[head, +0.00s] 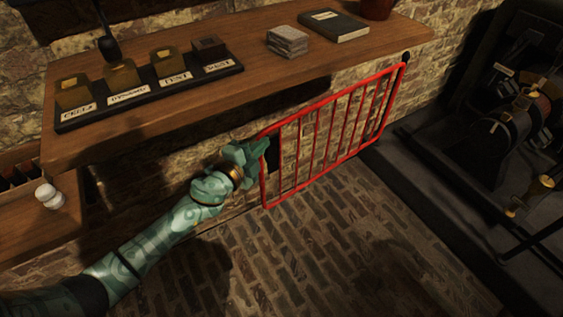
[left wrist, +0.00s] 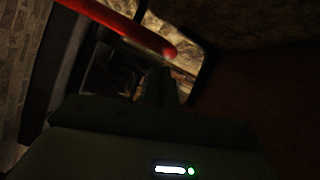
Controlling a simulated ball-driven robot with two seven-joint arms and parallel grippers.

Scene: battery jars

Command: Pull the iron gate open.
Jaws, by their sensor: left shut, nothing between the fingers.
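The red iron gate (head: 333,98), with upright bars, stands under the shelf's front edge in the head view. Its right end is by a dark post near the black machinery. My left gripper (head: 262,148) is at the gate's left end, beside the upper part of the end upright. It is shut with nothing held. Whether it touches the gate cannot be told. In the left wrist view a red bar (left wrist: 120,25) crosses the top, above the dark gripper body; that view is very dim. My right gripper is not in view.
A wooden shelf (head: 230,88) above the gate carries a black tray of labelled jars, stacked slabs and a book (head: 334,25). Black machinery (head: 500,130) stands on a dark plinth at right. The brick floor (head: 330,240) before the gate is clear.

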